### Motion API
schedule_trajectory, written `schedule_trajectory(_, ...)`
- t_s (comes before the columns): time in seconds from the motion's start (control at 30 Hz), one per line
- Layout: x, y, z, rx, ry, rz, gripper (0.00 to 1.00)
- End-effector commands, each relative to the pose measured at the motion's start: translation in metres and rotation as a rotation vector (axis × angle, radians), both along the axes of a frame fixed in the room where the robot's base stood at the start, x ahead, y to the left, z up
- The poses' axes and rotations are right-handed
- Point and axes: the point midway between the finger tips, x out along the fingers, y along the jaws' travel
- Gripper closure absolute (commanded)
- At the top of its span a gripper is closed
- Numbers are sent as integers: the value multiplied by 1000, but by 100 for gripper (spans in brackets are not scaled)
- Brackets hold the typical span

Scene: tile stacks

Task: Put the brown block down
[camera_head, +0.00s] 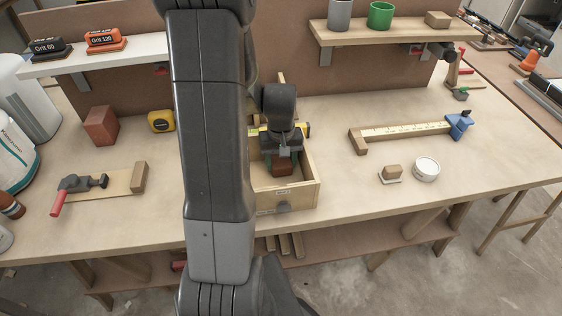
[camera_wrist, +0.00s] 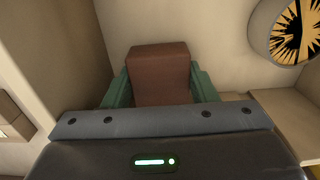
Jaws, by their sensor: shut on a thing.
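A brown block (camera_wrist: 158,72) is between the two green fingers of my gripper (camera_wrist: 160,88) in the wrist view. In the head view my gripper (camera_head: 283,157) points down inside an open wooden box (camera_head: 288,199), and the brown block (camera_head: 285,169) shows low between its fingers. The gripper is shut on the block. The box walls stand around the block. The block's underside is hidden, so I cannot tell whether it touches the box floor.
Another reddish-brown block (camera_head: 101,126) stands on the bench (camera_head: 335,190) at left, near a yellow tape measure (camera_head: 161,121). A clamp (camera_head: 85,184) lies in front. A ruler (camera_head: 405,131), small wood block (camera_head: 392,172) and white round tin (camera_head: 426,169) are at right. Bench between is clear.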

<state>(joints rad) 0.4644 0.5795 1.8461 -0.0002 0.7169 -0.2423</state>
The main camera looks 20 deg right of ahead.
Motion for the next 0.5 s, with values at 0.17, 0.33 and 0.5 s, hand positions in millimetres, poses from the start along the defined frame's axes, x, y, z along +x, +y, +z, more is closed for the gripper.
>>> schedule_trajectory(0.17, 0, 0, -5, 0, -1, 0, 70)
schedule_trajectory(0.33, 0, 0, -5, 0, -1, 0, 70)
schedule_trajectory(0.5, 0, 0, -8, 0, -1, 0, 36)
